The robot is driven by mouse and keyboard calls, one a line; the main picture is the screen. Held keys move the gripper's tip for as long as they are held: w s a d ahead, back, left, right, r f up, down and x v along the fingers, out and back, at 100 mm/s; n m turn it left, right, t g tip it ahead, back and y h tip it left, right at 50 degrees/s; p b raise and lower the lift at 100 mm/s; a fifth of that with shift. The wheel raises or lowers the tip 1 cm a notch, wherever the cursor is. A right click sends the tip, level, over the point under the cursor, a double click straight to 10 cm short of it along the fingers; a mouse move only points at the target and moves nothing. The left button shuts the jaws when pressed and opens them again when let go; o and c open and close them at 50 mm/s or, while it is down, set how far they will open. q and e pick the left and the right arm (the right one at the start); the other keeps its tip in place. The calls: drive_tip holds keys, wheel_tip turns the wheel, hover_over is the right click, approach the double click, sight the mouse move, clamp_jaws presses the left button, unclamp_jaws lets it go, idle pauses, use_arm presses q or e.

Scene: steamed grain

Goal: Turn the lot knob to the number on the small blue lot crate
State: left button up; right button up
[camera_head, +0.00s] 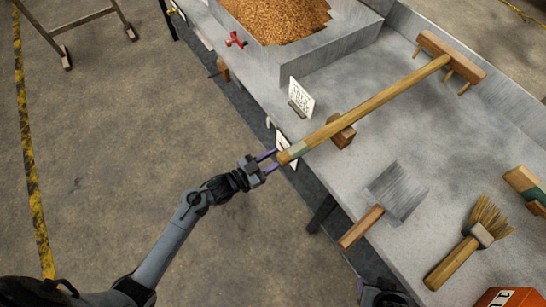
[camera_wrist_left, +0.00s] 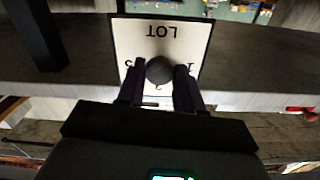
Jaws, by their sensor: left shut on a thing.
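The lot knob (camera_wrist_left: 159,70) is a dark round knob on a white plate (camera_wrist_left: 162,30) marked LOT, which appears upside down in the left wrist view. Numerals show around the knob, partly hidden by the fingers. My left gripper (camera_wrist_left: 159,85) has its fingers on both sides of the knob, shut on it. In the head view my left gripper (camera_head: 275,160) is at the table's front edge, by the rake handle's end, and hides the knob. Part of what looks like my right gripper (camera_head: 384,293) shows at the bottom edge. I cannot make out the small blue lot crate.
A wooden rake (camera_head: 380,100) lies across the grey table, its handle end over the front edge. A scraper (camera_head: 398,190), a brush (camera_head: 470,242) and an orange box (camera_head: 512,298) are at the right. A small sign (camera_head: 300,97) stands near a grain tray (camera_head: 335,32).

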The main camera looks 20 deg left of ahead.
use_arm(q)
drive_tip(key=shift+r+m+p, duration=0.15)
drive_tip(key=shift+m+p, duration=3.85)
drive_tip(key=shift+m, duration=11.3)
drive_tip(key=o, duration=1)
